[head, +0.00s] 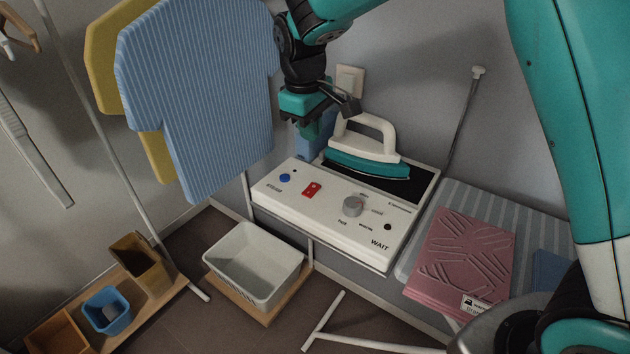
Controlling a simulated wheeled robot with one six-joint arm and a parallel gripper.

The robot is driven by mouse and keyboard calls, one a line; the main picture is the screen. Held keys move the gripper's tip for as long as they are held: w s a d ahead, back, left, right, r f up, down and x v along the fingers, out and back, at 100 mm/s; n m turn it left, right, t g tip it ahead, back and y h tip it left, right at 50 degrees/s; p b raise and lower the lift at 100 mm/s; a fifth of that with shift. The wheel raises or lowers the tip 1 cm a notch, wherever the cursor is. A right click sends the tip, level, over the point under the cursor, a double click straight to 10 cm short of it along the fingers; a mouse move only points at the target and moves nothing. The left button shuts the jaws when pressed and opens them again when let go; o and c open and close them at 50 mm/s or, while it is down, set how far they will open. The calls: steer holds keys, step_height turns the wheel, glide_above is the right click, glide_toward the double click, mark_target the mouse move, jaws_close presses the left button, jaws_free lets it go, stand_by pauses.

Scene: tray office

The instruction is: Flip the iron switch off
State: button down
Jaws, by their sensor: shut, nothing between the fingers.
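The iron station (341,226) is a white box with a sloped front panel. Its red switch (312,190) sits on the left part of the panel, between a blue button (285,178) and a grey dial (352,206). The switch's tilt is too small to tell. The teal and white iron (368,150) rests on the dark plate on top of the station. My gripper (313,132) is shut and empty. It is above and behind the panel, left of the iron and apart from the switch in the picture.
A striped blue shirt (205,95) hangs at left. A white basket (253,264) stands below the station. A pink folded cloth (463,262) lies on the striped board (484,205) at right. A wall socket (349,80) is behind. Space above the panel's front is clear.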

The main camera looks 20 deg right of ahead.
mark_target(312, 192)
steer(key=f+p, duration=0.1)
steer(key=f, duration=0.3)
steer(key=d+f, duration=0.1)
steer(key=f, duration=0.4)
steer(key=w+f+p, duration=0.1)
steer(key=f, duration=0.3)
steer(key=shift+d+f+p, duration=0.2)
steer(key=shift+f+p, duration=0.1)
steer(key=shift+p, duration=0.05)
steer(key=shift+f, duration=0.15)
steer(key=shift+f, duration=0.1)
steer(key=shift+f+b, duration=0.3)
steer(key=shift+b, duration=0.05)
steer(key=shift+d+r, duration=0.1)
steer(key=shift+r, duration=0.05)
steer(key=shift+s+a+r+p, duration=0.1)
steer(key=shift+s+a+p, duration=0.3)
steer(key=shift+a, duration=0.3)
